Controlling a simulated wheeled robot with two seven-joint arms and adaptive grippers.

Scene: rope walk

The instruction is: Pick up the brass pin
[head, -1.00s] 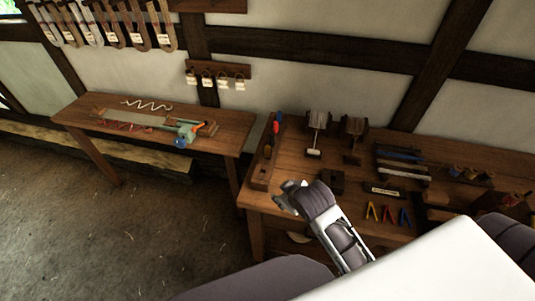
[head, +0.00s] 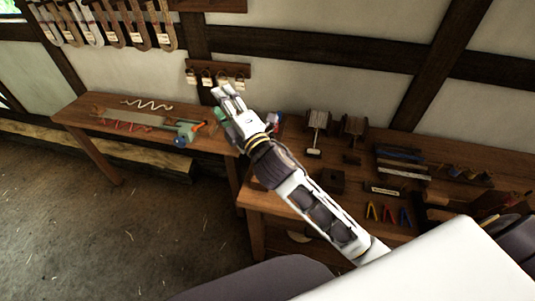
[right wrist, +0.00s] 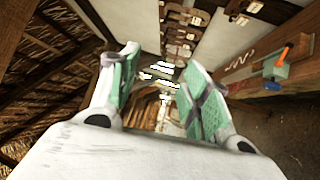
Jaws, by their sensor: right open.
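I cannot make out the brass pin in either view; it is too small to tell or hidden. My right gripper (head: 227,92) is raised above the gap between the two benches, in front of the wall. It is open and empty. In the right wrist view its two green-padded fingers (right wrist: 161,65) stand apart with nothing between them. My left gripper does not show.
A narrow bench (head: 85,112) at left holds a white zigzag cord (head: 147,104) and a green tool (head: 187,130). The right workbench (head: 275,205) carries wooden blocks, a tray and coloured clips (head: 388,214). A small labelled rack (head: 240,70) hangs on the wall behind.

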